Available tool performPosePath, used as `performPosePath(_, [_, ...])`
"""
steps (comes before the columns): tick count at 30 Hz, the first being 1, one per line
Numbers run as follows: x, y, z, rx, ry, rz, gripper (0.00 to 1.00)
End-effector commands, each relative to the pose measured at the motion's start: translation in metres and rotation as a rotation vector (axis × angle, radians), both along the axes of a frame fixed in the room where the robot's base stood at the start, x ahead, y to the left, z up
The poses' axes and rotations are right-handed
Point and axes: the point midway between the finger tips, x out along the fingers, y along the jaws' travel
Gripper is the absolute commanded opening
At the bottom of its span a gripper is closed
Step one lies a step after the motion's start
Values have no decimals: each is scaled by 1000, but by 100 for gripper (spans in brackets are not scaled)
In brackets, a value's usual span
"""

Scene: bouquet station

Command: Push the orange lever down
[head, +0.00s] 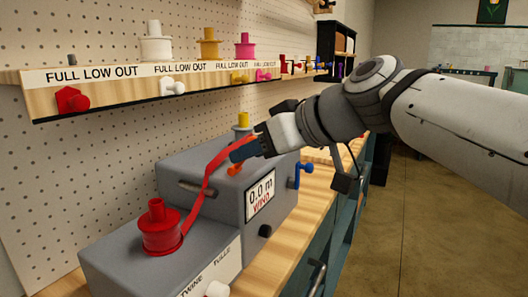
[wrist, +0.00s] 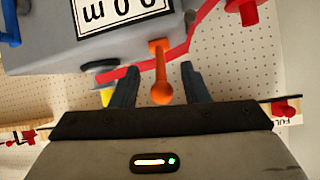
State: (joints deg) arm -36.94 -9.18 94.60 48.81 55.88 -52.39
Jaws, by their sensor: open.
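The orange lever (head: 235,168) is on the grey machine (head: 175,165), near the display that reads 0.0 m. In the wrist view the orange lever (wrist: 161,92) has a round knob end and shows between the two dark fingers of my gripper (wrist: 159,74). The fingers stand apart with a gap on each side of the lever, and I see no clear contact. In the head view my gripper (head: 243,152) is at the lever, and its fingers partly hide the area around it.
A red ribbon (head: 208,180) runs from the red spool (head: 160,230) up past my gripper. A blue crank (head: 303,172) sticks out at the machine's right side. A wooden shelf (head: 120,92) with several spools runs along the pegboard. The floor to the right is clear.

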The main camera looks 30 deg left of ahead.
Motion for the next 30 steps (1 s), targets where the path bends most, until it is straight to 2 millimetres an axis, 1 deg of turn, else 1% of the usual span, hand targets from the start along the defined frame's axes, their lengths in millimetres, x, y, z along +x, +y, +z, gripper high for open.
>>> performPosePath(1, [-1,-9,7,1,-2,-3,41])
performPosePath(3, [-2,-20,13,1,-1,-3,41])
performPosePath(6, [-4,-33,20,1,-1,-3,41])
performPosePath(9, [-5,-43,25,0,0,-4,41])
performPosePath(14, [-6,-48,27,-1,0,-2,41])
performPosePath(26, [-5,-49,27,-2,2,-4,41])
performPosePath(29, [0,-58,26,-28,24,-44,41])
performPosePath(30, [5,-67,23,-51,46,-80,41])
